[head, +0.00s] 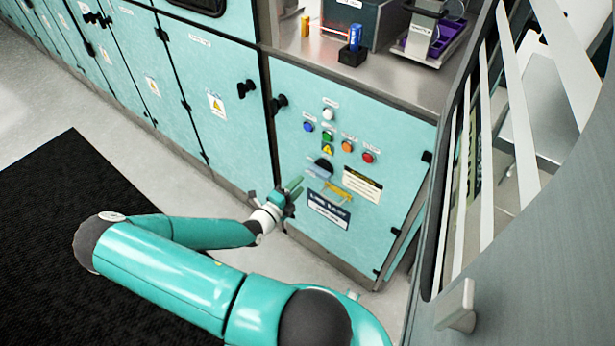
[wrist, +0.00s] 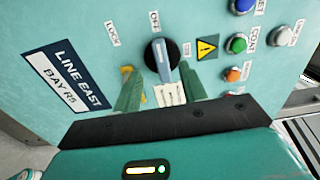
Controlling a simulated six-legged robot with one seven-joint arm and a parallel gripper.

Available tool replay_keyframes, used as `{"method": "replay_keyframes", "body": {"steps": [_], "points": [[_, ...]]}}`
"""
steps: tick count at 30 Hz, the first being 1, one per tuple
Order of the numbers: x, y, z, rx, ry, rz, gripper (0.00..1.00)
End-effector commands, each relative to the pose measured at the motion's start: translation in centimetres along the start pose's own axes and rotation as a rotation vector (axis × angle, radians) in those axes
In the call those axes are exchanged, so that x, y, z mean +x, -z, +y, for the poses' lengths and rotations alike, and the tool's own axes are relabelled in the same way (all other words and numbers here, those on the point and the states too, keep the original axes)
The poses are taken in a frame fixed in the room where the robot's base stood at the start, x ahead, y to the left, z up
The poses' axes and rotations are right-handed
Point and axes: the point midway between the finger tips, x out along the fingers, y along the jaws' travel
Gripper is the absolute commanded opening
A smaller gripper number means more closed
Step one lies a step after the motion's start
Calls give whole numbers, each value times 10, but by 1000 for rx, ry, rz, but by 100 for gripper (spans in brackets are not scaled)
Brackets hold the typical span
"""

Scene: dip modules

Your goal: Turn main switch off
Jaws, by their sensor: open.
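The main switch is a round black dial with a blue-grey handle (wrist: 161,60), among labels reading LOCK, OFF and one too small to read. In the head view it shows on the teal cabinet's front (head: 323,164). The handle runs roughly up and down in the wrist view; I cannot tell which label it marks. My gripper (wrist: 159,73) is open, its green fingers on either side of the handle's lower part. I cannot tell whether they touch it. In the head view my gripper (head: 296,186) is just left of and below the dial.
Blue, white, green, orange and red buttons (head: 347,145) sit above and right of the switch. A yellow piece (wrist: 127,72) is by the left finger. A LINE EAST plate (wrist: 68,82) is at left. A slatted grey structure (head: 480,150) stands right; open floor lies left.

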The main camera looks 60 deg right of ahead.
Motion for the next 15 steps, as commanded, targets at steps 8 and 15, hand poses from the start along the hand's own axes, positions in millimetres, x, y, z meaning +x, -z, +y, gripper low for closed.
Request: {"method": "replay_keyframes", "body": {"steps": [8, 15], "points": [[-42, 0, 0, 0, -1, 0, 42], [-46, 0, 0, -1, 0, 0, 42]]}}
